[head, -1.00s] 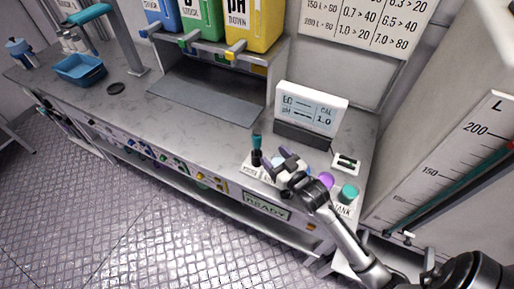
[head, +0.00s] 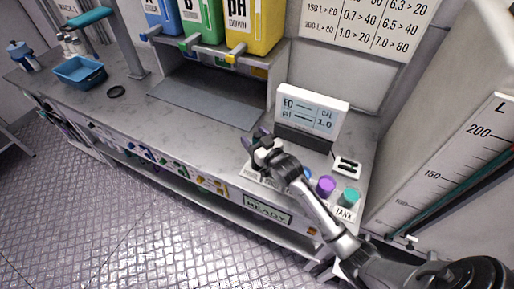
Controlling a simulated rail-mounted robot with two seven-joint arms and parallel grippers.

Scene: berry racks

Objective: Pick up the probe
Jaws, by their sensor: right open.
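My right gripper (head: 255,139) is open over the near edge of the bench, left of the EC/pH meter (head: 311,117). The dark probe with the teal top, which stood upright at this spot, is hidden behind the gripper now. I cannot tell whether the probe is between the fingers or touching them. My left gripper is not in view.
A purple cap (head: 325,186) and a teal cap (head: 350,196) stand right of my gripper, near the TANK label. Bottles stand on the shelf at the back. A blue tub (head: 80,73) sits far left; the bench between is mostly clear.

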